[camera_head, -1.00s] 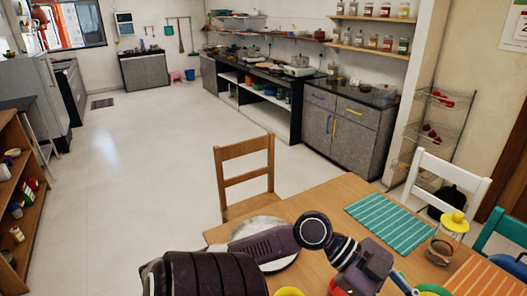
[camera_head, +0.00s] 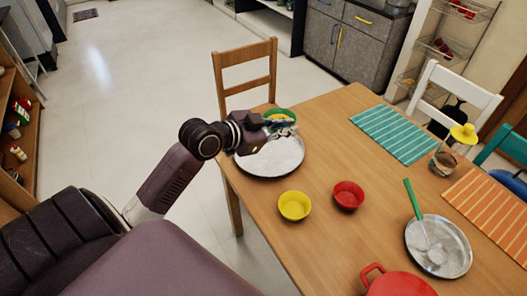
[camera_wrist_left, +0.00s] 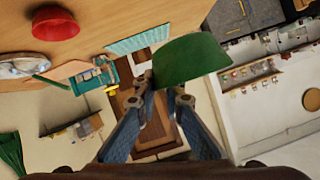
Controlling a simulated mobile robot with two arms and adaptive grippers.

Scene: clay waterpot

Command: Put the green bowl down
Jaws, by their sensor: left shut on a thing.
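The green bowl (camera_head: 281,111) is at the far edge of a round silver plate (camera_head: 268,158) on the wooden table, partly hidden by my left gripper (camera_head: 284,128). My left gripper is shut on the bowl's wall. In the left wrist view, the bowl (camera_wrist_left: 190,60) shows as a plain green curved shape between and beyond the fingertips (camera_wrist_left: 163,92). I cannot tell whether the bowl touches the plate or table. My right gripper does not show.
A yellow bowl (camera_head: 294,206) and a red bowl (camera_head: 348,195) stand right of the plate. A red pan (camera_head: 398,285), a silver plate with a green-handled ladle (camera_head: 455,262), and striped mats (camera_head: 396,134) lie further right. A wooden chair (camera_head: 246,76) stands behind the table's far left corner.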

